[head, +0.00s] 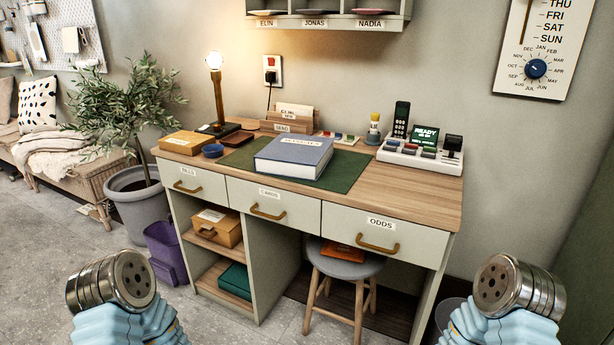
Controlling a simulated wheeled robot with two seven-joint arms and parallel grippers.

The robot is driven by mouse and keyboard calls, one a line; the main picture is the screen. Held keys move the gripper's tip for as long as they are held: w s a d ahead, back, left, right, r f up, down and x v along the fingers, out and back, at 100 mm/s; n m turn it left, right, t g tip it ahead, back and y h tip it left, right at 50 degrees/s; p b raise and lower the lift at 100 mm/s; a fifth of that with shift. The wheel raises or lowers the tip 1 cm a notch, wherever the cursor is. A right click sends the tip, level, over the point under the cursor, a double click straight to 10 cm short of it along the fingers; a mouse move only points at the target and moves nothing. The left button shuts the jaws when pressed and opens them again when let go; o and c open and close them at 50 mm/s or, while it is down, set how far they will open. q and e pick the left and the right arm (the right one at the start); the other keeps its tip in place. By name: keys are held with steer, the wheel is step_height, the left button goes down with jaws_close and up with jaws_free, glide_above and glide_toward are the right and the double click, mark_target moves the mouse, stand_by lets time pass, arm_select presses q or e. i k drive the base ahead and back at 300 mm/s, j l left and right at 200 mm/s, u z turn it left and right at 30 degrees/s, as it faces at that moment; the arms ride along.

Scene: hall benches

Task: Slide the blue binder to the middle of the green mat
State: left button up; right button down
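The blue binder (292,157), with a white label on its cover, lies flat on the green mat (343,172) on the desk. Green shows to the left and right of it and as a narrow strip along its near side. The binder hides the middle of the mat and part of its far edge. Parts of my two arms, light blue with round metal ends, show at the bottom left and bottom right, well short of the desk. No gripper fingers are visible, and nothing of mine touches the binder.
Around the mat stand a lamp (215,92), a blue round dish (212,150), a wooden box (188,143), a letter holder (290,122) and a device panel (420,155). The desktop (405,190) is clear at the front right. A stool (344,263) stands under the desk.

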mark_target(304, 157)
steer(key=i+j+z, duration=0.1)
steer(key=j+z, duration=0.15)
steer(key=i+j+z, duration=0.1)
steer(key=j+z, duration=0.15)
steer(key=j, duration=0.15)
steer(key=j+z, duration=0.25)
steer(key=j, duration=0.15)
